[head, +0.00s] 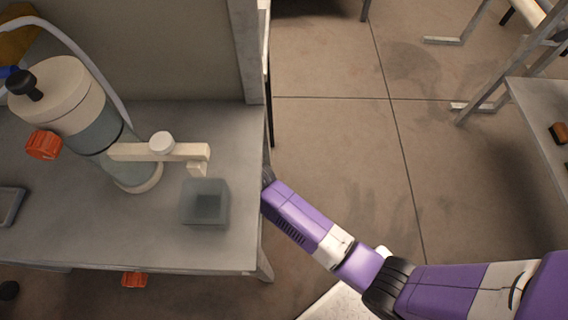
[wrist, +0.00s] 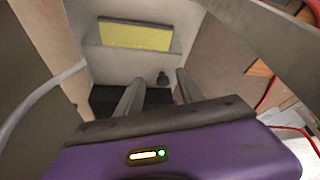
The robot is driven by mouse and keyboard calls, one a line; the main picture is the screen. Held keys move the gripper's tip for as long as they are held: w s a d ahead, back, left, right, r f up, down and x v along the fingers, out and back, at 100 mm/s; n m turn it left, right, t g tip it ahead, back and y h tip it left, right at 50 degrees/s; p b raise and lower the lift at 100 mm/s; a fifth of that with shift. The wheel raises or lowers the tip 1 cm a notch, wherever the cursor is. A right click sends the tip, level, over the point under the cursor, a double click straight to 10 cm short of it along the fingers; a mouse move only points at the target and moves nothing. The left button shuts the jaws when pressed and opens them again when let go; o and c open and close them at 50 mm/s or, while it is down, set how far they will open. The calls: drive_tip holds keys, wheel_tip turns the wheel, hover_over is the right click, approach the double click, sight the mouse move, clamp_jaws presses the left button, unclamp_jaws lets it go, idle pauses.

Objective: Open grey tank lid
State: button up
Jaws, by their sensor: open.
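A grey-blue cylindrical tank (head: 92,134) stands at the left of the table in the head view. Its round lid (head: 62,90) looks cream with a black knob (head: 24,84) on top, and it sits on the tank, shut as far as I can see. My gripper (wrist: 156,82) is open in the wrist view, with nothing seen between its two grey fingers. In the head view my purple arm reaches to the table's right edge, apart from the tank and lid. The fingers are mostly hidden there.
A cream spout (head: 158,152) extends right from the tank above a grey box (head: 205,203). A grey post (head: 246,50) rises behind the table's right side. The table (head: 95,235) is clear in front.

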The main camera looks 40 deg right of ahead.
drive_tip(key=s+d, duration=0.3)
drive_tip(key=d, duration=0.6)
drive_tip(key=w+d+r+m+t+h+p, duration=0.15)
drive_tip(key=w+d+r+m+t, duration=0.25)
drive_tip(key=w+r+m+t, duration=0.4)
drive_tip(key=s+d+r+m+t+h+p, duration=0.1)
drive_tip(key=s+d+r+m+t+p, duration=0.1)
drive_tip(key=s+r, duration=0.4)
drive_tip(key=s+d+r+m+t+h+p, duration=0.1)
drive_tip(key=s+r+m+t, duration=0.3)
drive_tip(key=r, duration=0.8)
drive_tip(key=shift+s+d+r+h+p, duration=0.35)
drive_tip(key=shift+s+d, duration=0.3)
drive_tip(key=shift+s, duration=0.6)
